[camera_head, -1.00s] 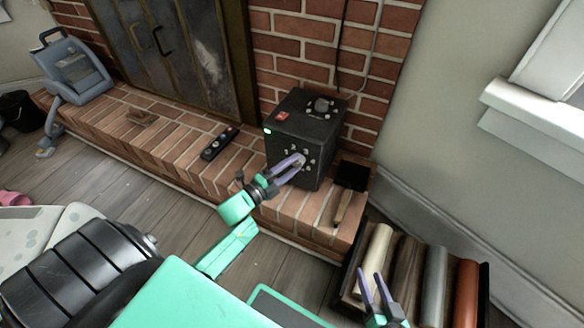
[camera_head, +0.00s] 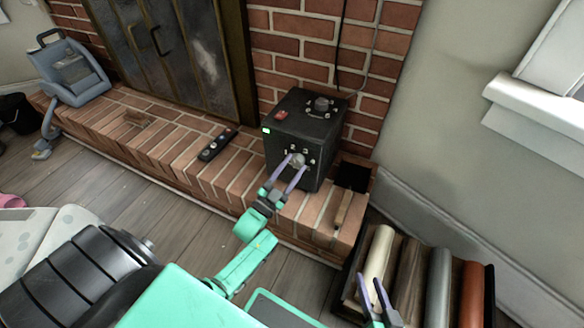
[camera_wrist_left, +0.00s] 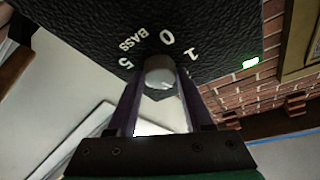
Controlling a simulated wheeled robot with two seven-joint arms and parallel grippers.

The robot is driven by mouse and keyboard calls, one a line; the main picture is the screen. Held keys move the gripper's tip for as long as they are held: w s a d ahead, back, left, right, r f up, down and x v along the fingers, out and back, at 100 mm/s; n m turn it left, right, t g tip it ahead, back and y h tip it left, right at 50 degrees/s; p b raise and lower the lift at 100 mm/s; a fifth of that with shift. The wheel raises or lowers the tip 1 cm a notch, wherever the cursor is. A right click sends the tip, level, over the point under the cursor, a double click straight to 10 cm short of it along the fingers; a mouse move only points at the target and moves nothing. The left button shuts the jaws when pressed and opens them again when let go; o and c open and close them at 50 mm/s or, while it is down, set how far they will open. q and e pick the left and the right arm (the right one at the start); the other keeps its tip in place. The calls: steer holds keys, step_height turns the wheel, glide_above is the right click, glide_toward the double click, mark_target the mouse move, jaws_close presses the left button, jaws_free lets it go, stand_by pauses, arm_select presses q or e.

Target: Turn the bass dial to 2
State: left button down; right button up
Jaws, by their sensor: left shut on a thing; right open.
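The black speaker box (camera_head: 292,140) stands on the brick hearth. Its bass dial (camera_head: 298,159), a small grey knob, is on the front face; it also shows in the left wrist view (camera_wrist_left: 160,70), with BASS, 5, 0 and 1 printed around it. The knob's pointer mark cannot be made out, and the other numbers are hidden. My left gripper (camera_head: 293,161) reaches up from below with one finger on each side of the bass dial and is shut on it. My right gripper (camera_head: 373,283) is open and empty, in front of the log crate.
Another dial (camera_head: 321,103) and a red patch (camera_head: 282,114) are on the box's top. A remote (camera_head: 217,144) lies on the hearth to the left. A small shovel (camera_head: 350,182) lies right of the box. The log crate (camera_head: 490,292) stands at lower right.

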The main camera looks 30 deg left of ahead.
arm_select(q)
steer(key=shift+d+f+n+t+y, duration=0.1)
steer(key=shift+n+t+y, duration=0.2)
steer(key=shift+n+y, duration=0.8)
steer(key=shift+n+h, duration=0.4)
steer(key=shift+n, duration=0.2)
arm_select(e)
steer(key=shift+d, duration=0.1)
arm_select(q)
steer(key=shift+c, duration=1.5)
jaws_free()
arm_select(e)
steer(key=shift+r+p, duration=0.6)
steer(key=shift+r, duration=0.2)
arm_select(q)
steer(key=v, duration=1.4)
steer(key=shift+s, duration=0.3)
arm_select(e)
steer(key=shift+f, duration=0.1)
